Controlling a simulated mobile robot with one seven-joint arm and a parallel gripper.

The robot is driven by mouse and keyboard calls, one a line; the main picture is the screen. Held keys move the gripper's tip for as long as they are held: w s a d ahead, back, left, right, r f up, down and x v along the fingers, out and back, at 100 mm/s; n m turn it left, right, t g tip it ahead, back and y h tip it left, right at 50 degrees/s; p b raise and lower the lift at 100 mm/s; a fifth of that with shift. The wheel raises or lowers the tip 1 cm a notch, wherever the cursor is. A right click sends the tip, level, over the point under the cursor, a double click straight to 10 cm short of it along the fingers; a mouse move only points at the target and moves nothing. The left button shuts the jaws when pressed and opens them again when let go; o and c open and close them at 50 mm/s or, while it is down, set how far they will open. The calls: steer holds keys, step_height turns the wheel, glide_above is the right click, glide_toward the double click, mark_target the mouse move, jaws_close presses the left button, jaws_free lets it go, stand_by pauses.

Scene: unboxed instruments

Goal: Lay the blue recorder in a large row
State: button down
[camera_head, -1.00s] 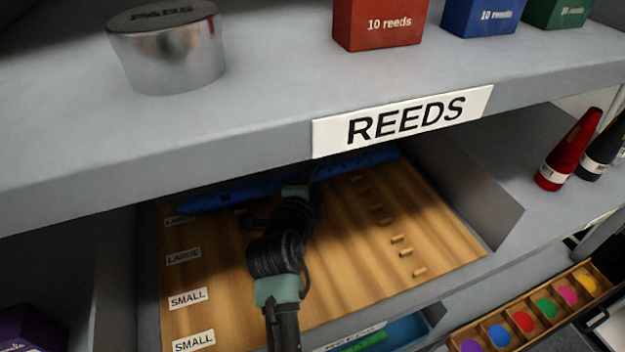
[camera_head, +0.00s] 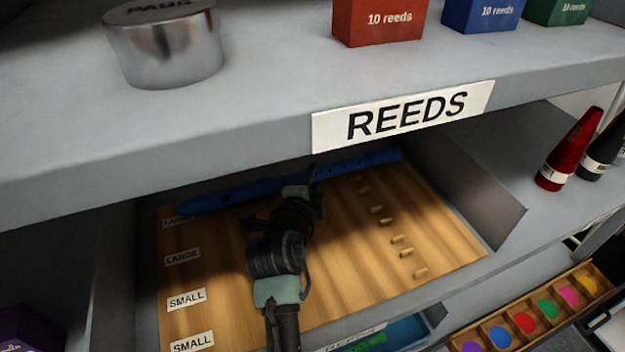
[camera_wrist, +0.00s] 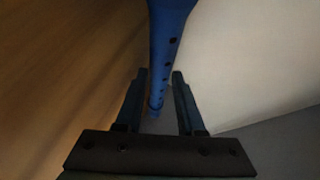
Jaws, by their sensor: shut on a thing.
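The blue recorder (camera_head: 235,192) lies lengthwise across the far end of a wooden board (camera_head: 345,265), under the upper shelf. Its left end is by the far LARGE label (camera_head: 178,221), and its right end reaches past the far pegs. My gripper (camera_head: 310,181) is shut on the recorder near its middle and hides part of it. In the wrist view the blue tube with dark finger holes (camera_wrist: 167,60) runs between my gripper's two fingers (camera_wrist: 160,76). I cannot tell whether the recorder touches the board.
A second LARGE label (camera_head: 182,257) and two SMALL labels (camera_head: 187,299) run down the board's left edge. Several short wooden pegs (camera_head: 402,239) stand on the right. The upper shelf with the REEDS sign (camera_head: 403,116) overhangs the far end. Side walls (camera_head: 475,190) flank the board.

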steer(key=shift+f+b, duration=0.4)
steer(key=shift+b, duration=0.05)
